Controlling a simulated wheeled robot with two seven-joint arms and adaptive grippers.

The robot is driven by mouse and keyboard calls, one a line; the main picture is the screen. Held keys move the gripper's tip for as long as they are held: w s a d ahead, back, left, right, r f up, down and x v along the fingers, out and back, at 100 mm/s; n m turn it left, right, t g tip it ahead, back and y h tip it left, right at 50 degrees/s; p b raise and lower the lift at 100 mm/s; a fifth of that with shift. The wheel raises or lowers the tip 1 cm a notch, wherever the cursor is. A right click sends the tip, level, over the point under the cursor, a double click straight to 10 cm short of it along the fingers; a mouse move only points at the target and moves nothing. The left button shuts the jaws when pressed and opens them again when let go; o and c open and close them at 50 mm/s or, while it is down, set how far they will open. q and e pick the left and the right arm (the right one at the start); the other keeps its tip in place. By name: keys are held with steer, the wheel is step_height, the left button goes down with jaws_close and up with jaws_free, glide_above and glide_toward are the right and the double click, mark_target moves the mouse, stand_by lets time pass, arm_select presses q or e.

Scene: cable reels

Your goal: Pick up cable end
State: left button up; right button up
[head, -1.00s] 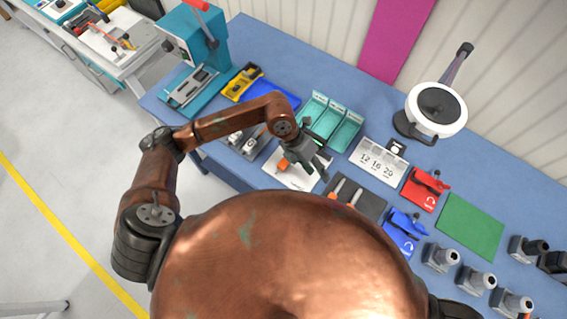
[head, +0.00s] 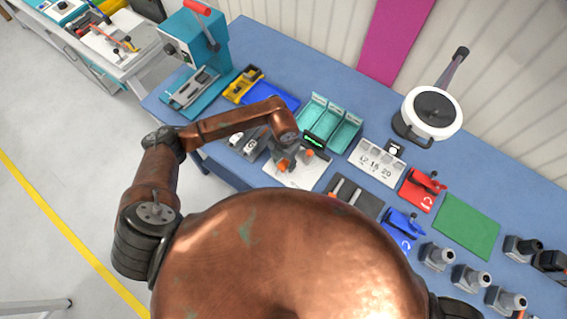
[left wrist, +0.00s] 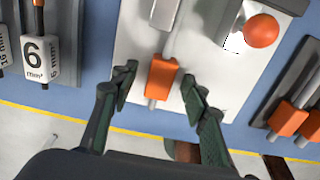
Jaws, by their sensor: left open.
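The cable end shows in the left wrist view as a grey cable with an orange block (left wrist: 160,80) around it, over a white board (left wrist: 205,60). My left gripper (left wrist: 159,86) is open, with one dark finger on each side of the orange block and a gap on both sides. I cannot tell how high the fingertips are above the board. In the head view my left gripper (head: 301,158) hangs over the white board (head: 290,181), beside the orange piece (head: 285,164), and partly hides it. My right gripper is out of view.
An orange ball on a grey fixture (left wrist: 262,30) stands right of the cable end. A white block marked 6 (left wrist: 38,58) is at left. Teal bins (head: 330,122), a numbered white holder (head: 378,161) and a dark mat (head: 354,196) are nearby. The blue table is free toward the back.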

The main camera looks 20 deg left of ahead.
arm_select(q)
steer(key=shift+f, duration=0.1)
steer(key=shift+c, duration=0.3)
jaws_close()
